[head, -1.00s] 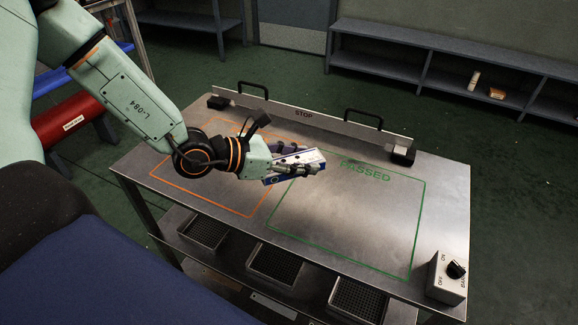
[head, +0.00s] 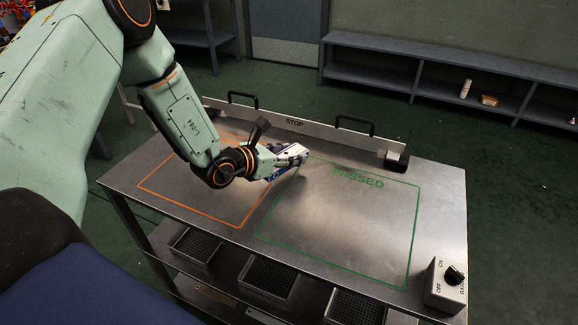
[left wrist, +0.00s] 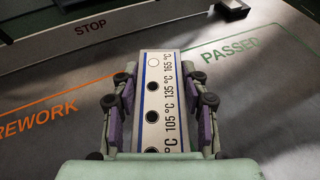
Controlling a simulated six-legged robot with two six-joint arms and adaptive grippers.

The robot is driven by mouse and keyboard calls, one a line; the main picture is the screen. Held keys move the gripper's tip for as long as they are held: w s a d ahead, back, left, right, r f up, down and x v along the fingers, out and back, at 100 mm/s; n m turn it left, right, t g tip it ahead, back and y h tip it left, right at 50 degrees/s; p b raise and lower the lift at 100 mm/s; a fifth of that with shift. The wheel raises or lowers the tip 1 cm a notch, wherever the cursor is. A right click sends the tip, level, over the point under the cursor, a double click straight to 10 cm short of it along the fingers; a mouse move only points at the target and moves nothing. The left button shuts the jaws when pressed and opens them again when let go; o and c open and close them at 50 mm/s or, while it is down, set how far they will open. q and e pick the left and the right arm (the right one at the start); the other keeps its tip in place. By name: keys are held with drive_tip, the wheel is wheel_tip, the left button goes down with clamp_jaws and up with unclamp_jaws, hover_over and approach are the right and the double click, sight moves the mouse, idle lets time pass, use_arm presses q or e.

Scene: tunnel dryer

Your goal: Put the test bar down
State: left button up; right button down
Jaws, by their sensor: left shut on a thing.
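The test bar (left wrist: 153,100) is a white strip with blue edges, round dots and temperature marks in the left wrist view. Its visible dots are dark except the far one at 165 °C, which is white. My left gripper (head: 283,160) is shut on the bar, with fingers along both sides in the left wrist view (left wrist: 158,112). In the head view the bar (head: 292,152) is partly hidden by the gripper. It is over the table between the orange outline (head: 190,211) and the green PASSED outline (head: 333,268). I cannot tell whether it touches the table. My right gripper is not in view.
A metal STOP rail (head: 300,128) with two black handles runs along the table's back edge. A switch box (head: 446,286) stands at the front right corner. Several mesh trays (head: 268,274) sit on the shelf below. The PASSED area is clear.

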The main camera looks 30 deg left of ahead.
sight(289, 172)
use_arm(q)
drive_tip(key=f, duration=0.3)
drive_tip(key=shift+a+f+b, duration=0.25)
drive_tip(key=shift+f+b, duration=0.05)
drive_tip(key=shift+b, duration=0.1)
drive_tip(key=shift+w+d+r, duration=0.1)
drive_tip(key=shift+w+d, duration=0.05)
drive_tip(key=shift+d, duration=0.05)
drive_tip(key=shift+s+a, duration=0.1)
drive_tip(key=shift+s, duration=0.1)
drive_tip(key=o, duration=1.3)
drive_tip(key=shift+w+f, duration=0.15)
drive_tip(key=shift+f, duration=0.05)
drive_tip(key=shift+r, duration=0.1)
